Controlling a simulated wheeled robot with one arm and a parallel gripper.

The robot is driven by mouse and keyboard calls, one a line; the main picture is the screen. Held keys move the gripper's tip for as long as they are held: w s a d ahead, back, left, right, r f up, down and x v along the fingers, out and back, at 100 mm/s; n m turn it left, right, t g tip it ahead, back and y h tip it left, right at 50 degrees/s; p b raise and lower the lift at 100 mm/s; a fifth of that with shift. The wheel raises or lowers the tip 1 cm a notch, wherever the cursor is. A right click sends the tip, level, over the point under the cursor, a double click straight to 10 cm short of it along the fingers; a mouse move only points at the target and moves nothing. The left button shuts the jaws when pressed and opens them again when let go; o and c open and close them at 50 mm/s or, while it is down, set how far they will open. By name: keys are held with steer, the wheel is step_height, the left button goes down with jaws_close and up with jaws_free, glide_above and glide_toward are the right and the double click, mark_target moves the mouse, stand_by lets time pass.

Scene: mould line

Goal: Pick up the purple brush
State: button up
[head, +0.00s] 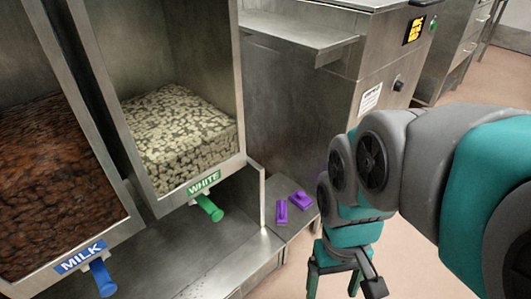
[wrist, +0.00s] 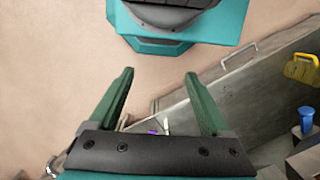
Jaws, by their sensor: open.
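Two small purple objects lie side by side on a low steel ledge in the head view. One is a flat, narrow purple piece (head: 281,211). The other is a blockier purple piece (head: 300,200) just right of it. I cannot tell for sure which is the brush. My gripper (head: 332,288) hangs to the right of and nearer than both, apart from them. In the wrist view my gripper (wrist: 160,78) has its two green fingers spread with nothing between the tips. A bit of purple (wrist: 152,131) shows past the gripper's palm, mostly hidden.
Steel bins of brown pieces (head: 45,185) and white pieces (head: 180,125) stand at left, with a blue handle (head: 103,278) and a green handle (head: 209,208) jutting out. A steel machine (head: 300,110) rises behind the ledge. Floor (head: 410,265) is clear at right.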

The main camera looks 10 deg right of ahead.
steer(key=shift+o, duration=0.4)
steer(key=m+t+b, duration=0.2)
steer(key=b, duration=0.4)
glide_above(282, 205)
step_height(282, 205, down, 24)
steer(key=shift+d+f, duration=0.15)
steer(key=shift+f, duration=0.1)
steer(key=shift+w+f, duration=0.15)
steer(key=shift+f, duration=3.85)
jaws_close()
